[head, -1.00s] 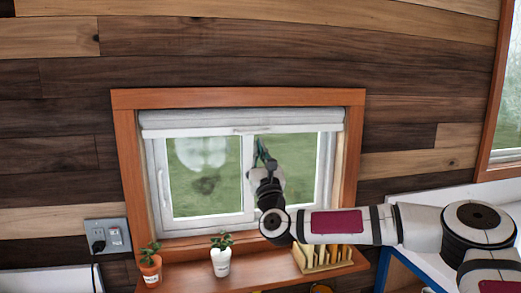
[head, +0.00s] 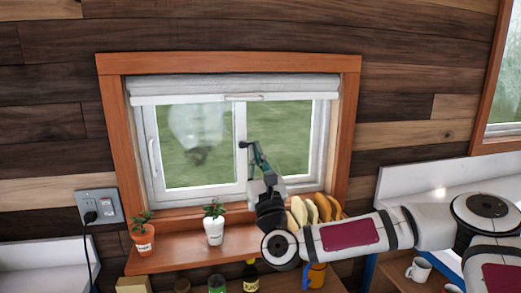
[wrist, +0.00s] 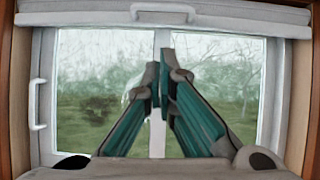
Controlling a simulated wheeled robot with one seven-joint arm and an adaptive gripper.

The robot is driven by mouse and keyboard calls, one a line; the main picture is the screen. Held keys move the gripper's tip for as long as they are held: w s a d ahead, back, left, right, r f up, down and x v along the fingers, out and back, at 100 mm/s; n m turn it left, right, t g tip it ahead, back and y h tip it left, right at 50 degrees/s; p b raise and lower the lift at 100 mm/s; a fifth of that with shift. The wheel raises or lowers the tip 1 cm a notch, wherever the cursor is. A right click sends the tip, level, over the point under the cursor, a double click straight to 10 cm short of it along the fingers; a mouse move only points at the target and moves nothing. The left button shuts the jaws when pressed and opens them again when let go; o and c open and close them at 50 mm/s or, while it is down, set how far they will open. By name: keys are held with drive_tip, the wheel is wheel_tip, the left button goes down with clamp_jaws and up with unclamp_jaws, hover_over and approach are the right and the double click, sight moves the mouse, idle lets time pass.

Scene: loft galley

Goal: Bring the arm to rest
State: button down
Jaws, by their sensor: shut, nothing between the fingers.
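My gripper (head: 250,146) is raised in front of the window, its fingers pointing up and away from me. In the wrist view its two green fingers (wrist: 160,85) meet at the tips with nothing between them. My arm reaches in from the right, bent at the elbow, with the wrist in front of the right part of the sill. The window (head: 200,143) has a wooden frame and a white roller blind (head: 200,88) rolled near its top. The arm hides part of the sill.
On the wooden sill shelf (head: 178,254) stand a plant in an orange pot (head: 143,240) and one in a white pot (head: 213,231). A rack with upright slices (head: 322,207) is close behind my wrist. Bottles (head: 250,277) and a white mug (head: 419,269) are below. A wall outlet (head: 99,207) is left.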

drive_tip(key=s+a+f+n+g+y, duration=0.3)
drive_tip(key=a+n+g+y, duration=0.15)
drive_tip(key=n, duration=0.35)
drive_tip(key=s+a+f+n+g+y, duration=0.2)
drive_tip(key=a+f+n+g+y, duration=0.15)
drive_tip(key=a+n, duration=0.3)
drive_tip(key=s+d+f+n+g+h, duration=0.4)
drive_tip(key=f+n+g+h, duration=0.25)
drive_tip(key=f+n, duration=0.4)
drive_tip(key=s+d+r+n+h, duration=0.3)
drive_tip(key=s+d+h, duration=0.1)
drive_tip(key=d, duration=0.6)
drive_tip(key=s+d+r+n+h, duration=0.2)
drive_tip(key=s+d+r+h, duration=0.15)
drive_tip(key=d, duration=0.75)
drive_tip(key=s+d+r+n+g, duration=0.1)
drive_tip(key=s+d, duration=0.3)
drive_tip(key=s, duration=0.6)
drive_tip(key=s+d+r+g+h, duration=0.1)
drive_tip(key=s+d, duration=0.4)
drive_tip(key=s, duration=0.5)
wheel_tip(320, 180, up, 3)
drive_tip(key=shift+d+f+n+g+h, duration=0.2)
drive_tip(key=shift+d+n+g+h, duration=0.15)
drive_tip(key=shift+g, duration=0.3)
